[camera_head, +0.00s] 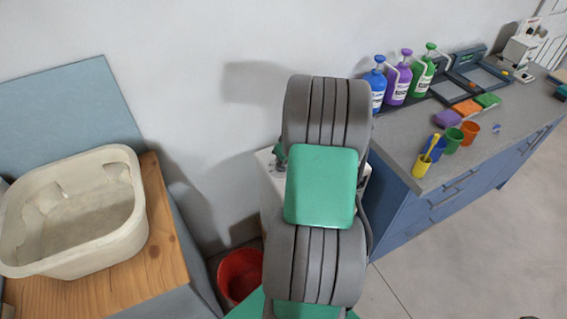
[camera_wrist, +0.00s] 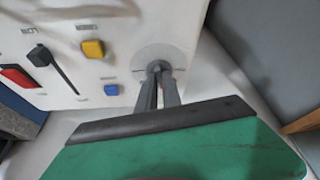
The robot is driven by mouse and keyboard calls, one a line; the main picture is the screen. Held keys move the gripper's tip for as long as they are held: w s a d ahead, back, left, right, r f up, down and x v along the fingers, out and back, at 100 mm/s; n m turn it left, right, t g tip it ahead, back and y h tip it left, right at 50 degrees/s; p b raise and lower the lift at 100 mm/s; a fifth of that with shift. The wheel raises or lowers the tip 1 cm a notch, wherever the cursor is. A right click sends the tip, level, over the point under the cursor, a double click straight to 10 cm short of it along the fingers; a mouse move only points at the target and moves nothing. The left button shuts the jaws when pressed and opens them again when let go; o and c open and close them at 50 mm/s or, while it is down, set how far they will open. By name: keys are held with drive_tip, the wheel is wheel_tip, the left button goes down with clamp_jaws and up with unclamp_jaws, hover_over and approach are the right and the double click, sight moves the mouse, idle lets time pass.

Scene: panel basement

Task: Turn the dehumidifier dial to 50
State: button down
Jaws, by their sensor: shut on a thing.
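The dehumidifier (camera_head: 268,178) is a pale box in the head view, standing against the wall and mostly hidden behind my arm. In the wrist view its white front panel (camera_wrist: 125,35) fills the upper left. The dial (camera_wrist: 157,53) is a round grey disc with a dark centre knob, near the panel's right edge. My gripper (camera_wrist: 158,75) has its two dark fingers shut on the dial's knob. The fingers cover part of the dial, and I cannot read its scale or setting. My gripper is hidden in the head view.
Beside the dial are a yellow button (camera_wrist: 93,48), a blue button (camera_wrist: 111,90), a black lever (camera_wrist: 41,57) and a red switch (camera_wrist: 17,76). A beige basin (camera_head: 75,255) stands left, a red bucket (camera_head: 240,274) is on the floor, and a bench (camera_head: 405,150) with bottles stands right.

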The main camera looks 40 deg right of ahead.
drive_tip(key=shift+a+m+h+b, duration=0.1)
drive_tip(key=shift+m+h+b, duration=0.35)
drive_tip(key=shift+m, duration=0.75)
drive_tip(key=c, duration=1.5)
unclamp_jaws()
drive_tip(key=v, duration=0.8)
drive_tip(key=shift+w+a+b, duration=0.1)
drive_tip(key=shift+w+b, duration=0.05)
drive_tip(key=shift+b, duration=0.25)
